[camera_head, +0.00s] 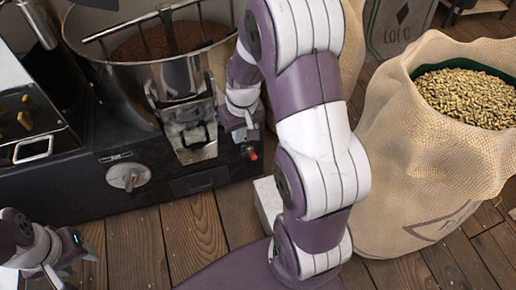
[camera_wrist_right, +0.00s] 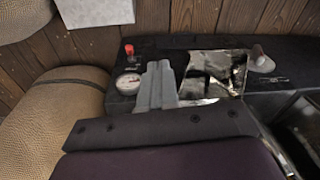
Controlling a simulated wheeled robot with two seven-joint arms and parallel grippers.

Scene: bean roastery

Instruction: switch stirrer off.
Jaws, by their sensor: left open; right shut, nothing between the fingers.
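The roaster's black base (camera_head: 95,160) carries a round silver rotary knob (camera_head: 129,177) with a small label above it. The knob also shows in the right wrist view (camera_wrist_right: 262,62). I cannot read which switch is the stirrer's. A red button (camera_head: 252,155) sits at the base's right end, and also shows in the right wrist view (camera_wrist_right: 128,49). My right gripper (camera_wrist_right: 157,70) is shut and empty, over the base between the gauge and the chute, apart from the knob. My left gripper (camera_head: 88,248) is open and empty at lower left, below and left of the knob.
The round metal cooling tray (camera_head: 160,85) holds dark beans and a stirrer arm (camera_head: 168,25). A metal chute (camera_head: 188,125) is on its front. A burlap sack (camera_head: 420,150) of pale beans stands right. Wooden floor (camera_head: 150,240) is clear in front.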

